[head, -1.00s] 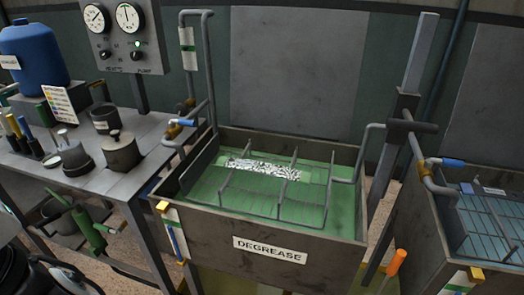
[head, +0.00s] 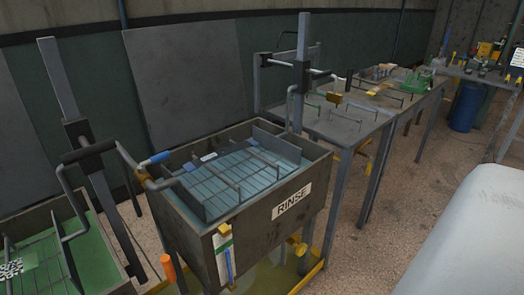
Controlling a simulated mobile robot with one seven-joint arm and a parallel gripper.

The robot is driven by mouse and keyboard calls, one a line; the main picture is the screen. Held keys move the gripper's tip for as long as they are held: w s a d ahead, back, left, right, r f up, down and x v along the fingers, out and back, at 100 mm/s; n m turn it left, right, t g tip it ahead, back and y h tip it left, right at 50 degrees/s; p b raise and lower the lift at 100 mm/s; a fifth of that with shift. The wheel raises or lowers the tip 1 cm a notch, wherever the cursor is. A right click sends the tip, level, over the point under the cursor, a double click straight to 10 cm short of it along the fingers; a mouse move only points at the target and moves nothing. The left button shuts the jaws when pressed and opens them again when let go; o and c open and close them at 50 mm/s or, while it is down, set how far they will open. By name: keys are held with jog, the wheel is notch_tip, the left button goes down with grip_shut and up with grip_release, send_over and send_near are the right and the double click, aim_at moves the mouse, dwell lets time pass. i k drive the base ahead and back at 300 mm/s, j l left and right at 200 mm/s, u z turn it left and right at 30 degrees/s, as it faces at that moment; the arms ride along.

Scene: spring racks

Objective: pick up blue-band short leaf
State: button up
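I cannot make out a blue-band short leaf in the head view. Small items lie on the far tables, but they are too small to tell apart. My gripper is not in view.
A RINSE tank (head: 240,227) with a wire rack (head: 240,172) stands in the middle. Part of a green-filled tank (head: 97,245) is at lower left. Behind stand a metal table (head: 340,127) with pegs and a farther bench (head: 487,74). A blue barrel (head: 466,106) stands near that bench.

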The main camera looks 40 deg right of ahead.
aim_at(191, 166)
jog(key=z, duration=0.9)
jog(key=l+u, duration=0.15)
jog(key=u, duration=0.3)
jog(key=i+l+u, duration=0.1)
jog(key=l+u, duration=0.15)
jog(key=u, duration=0.25)
jog(key=l+u, duration=0.2)
jog(key=l, duration=0.25)
jog(key=k+l+u, duration=0.1)
jog(key=l+u, duration=0.15)
jog(key=l, duration=0.65)
jog(key=k+l, duration=0.1)
jog(key=l, duration=0.35)
jog(key=i, duration=0.95)
